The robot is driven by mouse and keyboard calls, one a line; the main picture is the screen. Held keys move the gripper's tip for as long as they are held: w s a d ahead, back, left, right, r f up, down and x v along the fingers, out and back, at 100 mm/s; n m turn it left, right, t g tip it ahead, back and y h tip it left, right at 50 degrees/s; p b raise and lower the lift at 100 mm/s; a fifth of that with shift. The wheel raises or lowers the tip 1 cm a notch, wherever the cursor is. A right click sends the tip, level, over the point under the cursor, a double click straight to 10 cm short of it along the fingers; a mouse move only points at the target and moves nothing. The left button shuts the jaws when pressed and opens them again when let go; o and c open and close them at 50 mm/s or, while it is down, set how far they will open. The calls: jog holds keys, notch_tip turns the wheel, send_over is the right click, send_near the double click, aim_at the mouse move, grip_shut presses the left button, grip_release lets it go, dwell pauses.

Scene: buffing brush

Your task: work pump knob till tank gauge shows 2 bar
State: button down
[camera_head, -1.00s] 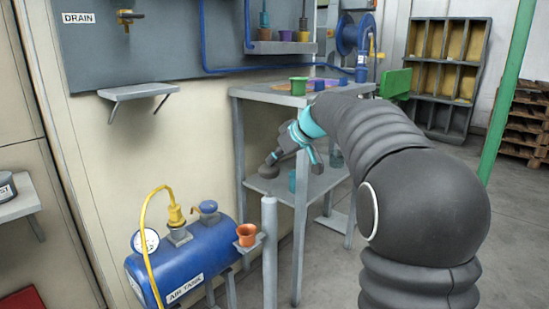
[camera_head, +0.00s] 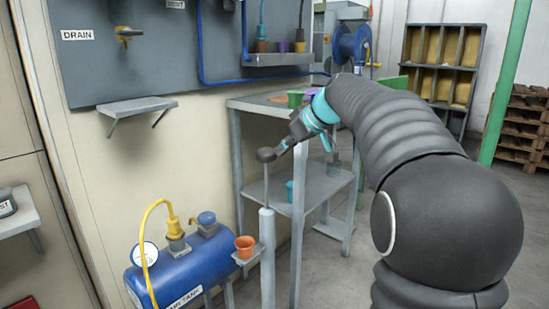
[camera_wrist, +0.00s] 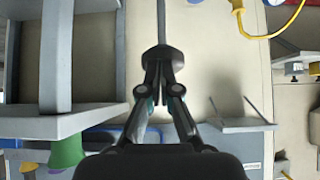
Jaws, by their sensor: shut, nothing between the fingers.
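The pump is a grey upright post (camera_head: 268,260) with a thin rod rising from it and a dark round knob (camera_head: 266,154) on top. My gripper (camera_head: 279,148) is at the knob from the right; its fingers are shut. In the wrist view my fingertips (camera_wrist: 161,72) meet at the dark knob (camera_wrist: 163,56), with the rod running on beyond it. I cannot tell whether they press on it or just touch it. The blue air tank (camera_head: 190,268) stands left of the post. Its white gauge (camera_head: 150,254) faces me, but its reading is too small to tell.
An orange cup (camera_head: 245,246) sits on a small bracket between tank and post. A yellow hose (camera_head: 148,225) loops over the tank. A grey shelf table (camera_head: 318,187) stands behind the knob, and a small wall shelf (camera_head: 140,107) is at upper left.

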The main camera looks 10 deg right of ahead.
jog(key=shift+v, duration=2.2)
dwell(0.4)
jog(key=s+d+f+m+g+h, duration=0.2)
jog(key=s+f+m+h, duration=0.1)
jog(key=s+f+m, duration=0.65)
jog(key=s+a+f+n+h+p, duration=0.1)
jog(key=s+a+f+p, duration=0.1)
jog(key=s, duration=1)
jog(key=s+a+f+n+h+p, duration=0.1)
jog(key=s+a+f, duration=0.4)
jog(key=s, duration=0.7)
jog(key=shift+s+a+p, duration=0.2)
jog(key=shift+s+p, duration=0.1)
jog(key=shift+p, duration=0.55)
